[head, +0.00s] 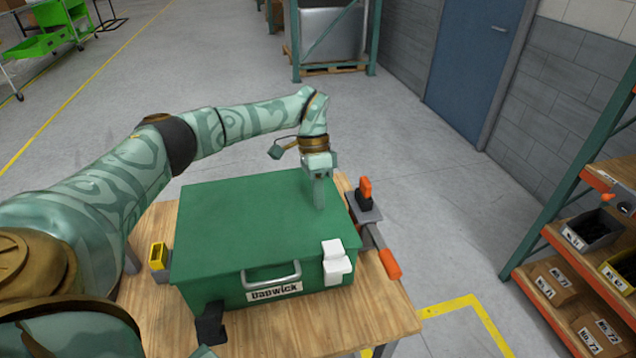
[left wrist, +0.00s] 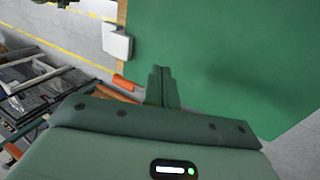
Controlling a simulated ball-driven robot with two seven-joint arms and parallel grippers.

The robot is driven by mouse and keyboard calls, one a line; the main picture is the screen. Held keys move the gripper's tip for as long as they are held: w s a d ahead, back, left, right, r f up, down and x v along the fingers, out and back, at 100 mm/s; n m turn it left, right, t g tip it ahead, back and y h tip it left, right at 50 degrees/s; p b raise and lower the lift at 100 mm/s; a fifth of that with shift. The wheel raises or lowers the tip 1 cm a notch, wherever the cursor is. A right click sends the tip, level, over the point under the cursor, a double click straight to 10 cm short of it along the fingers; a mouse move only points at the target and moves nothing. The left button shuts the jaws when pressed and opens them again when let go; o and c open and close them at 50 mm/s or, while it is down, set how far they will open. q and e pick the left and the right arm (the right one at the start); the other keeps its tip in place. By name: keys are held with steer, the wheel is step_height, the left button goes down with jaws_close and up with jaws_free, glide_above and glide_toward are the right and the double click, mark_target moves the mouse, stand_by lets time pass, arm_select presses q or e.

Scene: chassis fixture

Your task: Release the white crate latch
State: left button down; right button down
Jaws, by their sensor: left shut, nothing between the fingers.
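The white latch (head: 336,262) sits on the front right edge of the green crate (head: 240,215), right of the metal handle (head: 271,278). The latch also shows in the left wrist view (left wrist: 117,41), at the crate's edge. The crate stands on a wooden table, lid down. My left gripper (head: 319,200) is over the back right part of the lid, pointing down, behind the latch and apart from it. Its fingers (left wrist: 163,85) are together and empty. Whether the fingertips touch the lid I cannot tell. My right gripper is not in view.
An orange-handled clamp (head: 378,235) lies along the crate's right side on the wooden table (head: 375,318). A yellow block (head: 158,256) stands at the left, and a black piece (head: 210,325) at the front left. Shelving with bins (head: 590,230) stands at the far right.

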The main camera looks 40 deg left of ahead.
mark_target(324, 236)
arm_select(q)
steer(key=x, duration=0.4)
steer(key=shift+s+d+f+p, duration=0.1)
steer(key=shift+s+d+p, duration=0.35)
steer(key=shift+s+d, duration=0.8)
steer(key=shift+d, duration=0.15)
steer(key=shift+s+d, duration=0.1)
steer(key=shift+d, duration=0.05)
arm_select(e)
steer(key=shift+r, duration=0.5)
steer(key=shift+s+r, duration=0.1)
